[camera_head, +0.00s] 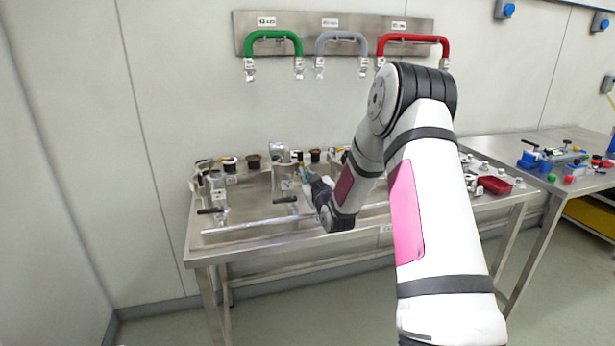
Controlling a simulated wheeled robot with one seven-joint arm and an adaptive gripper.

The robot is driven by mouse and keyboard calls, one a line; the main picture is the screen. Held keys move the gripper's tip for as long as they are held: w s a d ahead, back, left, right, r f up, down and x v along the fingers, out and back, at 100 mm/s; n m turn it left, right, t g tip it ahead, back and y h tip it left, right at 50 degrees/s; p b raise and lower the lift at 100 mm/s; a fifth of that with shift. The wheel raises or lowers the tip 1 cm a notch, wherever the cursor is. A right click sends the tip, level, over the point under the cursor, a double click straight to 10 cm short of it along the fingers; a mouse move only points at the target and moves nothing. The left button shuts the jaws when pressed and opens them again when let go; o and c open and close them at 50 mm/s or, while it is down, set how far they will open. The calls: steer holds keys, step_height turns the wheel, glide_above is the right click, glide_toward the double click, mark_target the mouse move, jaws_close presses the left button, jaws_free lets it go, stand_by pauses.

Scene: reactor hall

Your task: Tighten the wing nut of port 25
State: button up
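My gripper (303,172) is at the middle of the steel bench, beside an upright metal port fitting (283,172). The gripper is small in view and partly hidden by my wrist, so I cannot tell whether its fingers are open or touching anything. Small white labels show on the fittings, but their numbers are too small to read. I cannot make out which one is port 25, nor its wing nut. Another upright metal fitting (215,187) stands at the bench's left end.
The steel bench (240,245) carries several dark-capped fittings along its back and a metal rail (250,226) at its front. My arm hides the bench's middle right.

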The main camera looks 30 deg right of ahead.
steer(key=o, duration=0.3)
steer(key=shift+o, duration=0.2)
steer(key=shift+s, duration=0.1)
steer(key=v, duration=1.1)
steer(key=shift+s, duration=0.4)
steer(key=shift+a, duration=0.2)
